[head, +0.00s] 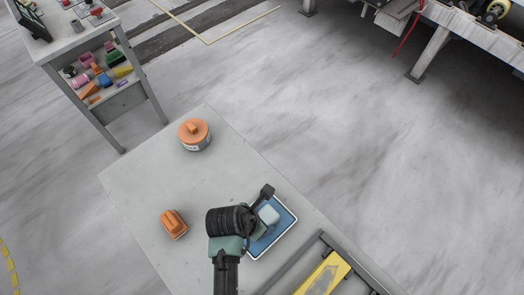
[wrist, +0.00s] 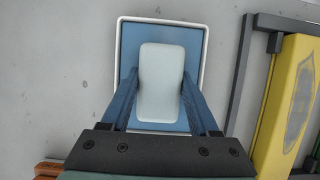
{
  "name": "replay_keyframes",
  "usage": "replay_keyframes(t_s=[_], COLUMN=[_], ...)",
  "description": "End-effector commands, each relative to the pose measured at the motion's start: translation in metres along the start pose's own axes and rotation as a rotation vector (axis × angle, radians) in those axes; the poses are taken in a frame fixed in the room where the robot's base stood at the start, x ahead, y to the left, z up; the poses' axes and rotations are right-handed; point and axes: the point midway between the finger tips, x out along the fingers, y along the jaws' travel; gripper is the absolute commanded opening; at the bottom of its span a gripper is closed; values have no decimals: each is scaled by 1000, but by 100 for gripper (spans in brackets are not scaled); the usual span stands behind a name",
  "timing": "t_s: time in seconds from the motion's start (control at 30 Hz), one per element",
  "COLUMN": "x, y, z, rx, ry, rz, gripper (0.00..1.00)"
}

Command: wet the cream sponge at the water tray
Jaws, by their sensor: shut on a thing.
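The cream sponge (wrist: 162,75), a pale, rounded block, is held between the two blue fingers of my gripper (wrist: 161,100). It also shows in the head view (head: 268,214), beside my dark wrist. The water tray (wrist: 124,38) is blue inside with a white rim and lies directly under the sponge; in the head view its rim (head: 287,231) shows at the right side of the slab. My gripper is shut on the sponge, over the tray's middle. I cannot tell whether the sponge touches the tray's floor.
An orange-lidded round container (head: 194,134) stands at the slab's far end. An orange block-like tool (head: 174,224) lies left of my arm. A yellow item (head: 322,275) in a dark frame lies right of the tray. The slab's middle (head: 170,180) is clear.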

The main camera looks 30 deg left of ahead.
Motion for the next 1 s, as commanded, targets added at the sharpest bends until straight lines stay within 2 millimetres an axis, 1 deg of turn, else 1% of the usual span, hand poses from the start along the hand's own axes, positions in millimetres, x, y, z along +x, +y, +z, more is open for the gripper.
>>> replay_keyframes(t_s=[0.3, 1.0], x=[-22, -65], y=[-1, 0], z=[8, 27], rx=[0, 0], ry=[3, 0], rz=[-2, -1], gripper=[17, 17])
